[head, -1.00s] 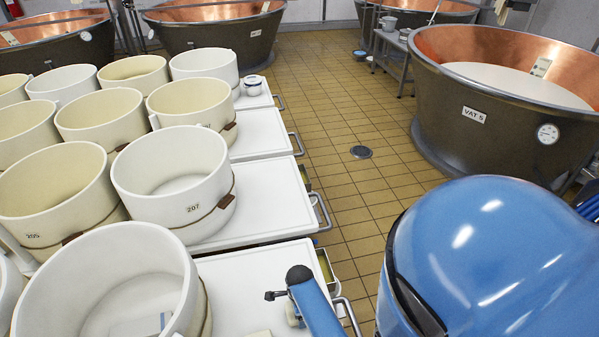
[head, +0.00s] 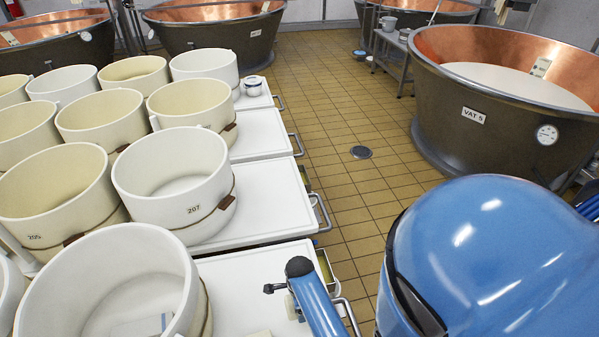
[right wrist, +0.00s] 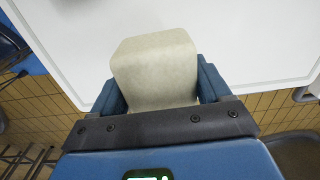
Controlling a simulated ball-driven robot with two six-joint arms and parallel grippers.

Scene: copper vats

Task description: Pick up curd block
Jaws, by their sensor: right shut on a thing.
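The curd block (right wrist: 155,62) is a pale cream block with rounded edges in the right wrist view. My right gripper (right wrist: 160,80) is shut on it, with one blue finger on each side. Behind the block is a white worktop (right wrist: 255,40); the gap between them is hard to judge. In the head view my blue arm rises at the bottom middle over the front white top. My left gripper is out of view.
Cream round moulds (head: 172,180) stand in rows at left, beside white trolley tops (head: 262,190). A white mould (head: 110,270) stands nearest, with something pale and blue-lined inside. A copper vat (head: 500,130) stands at right. The tiled aisle (head: 335,120) between is clear.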

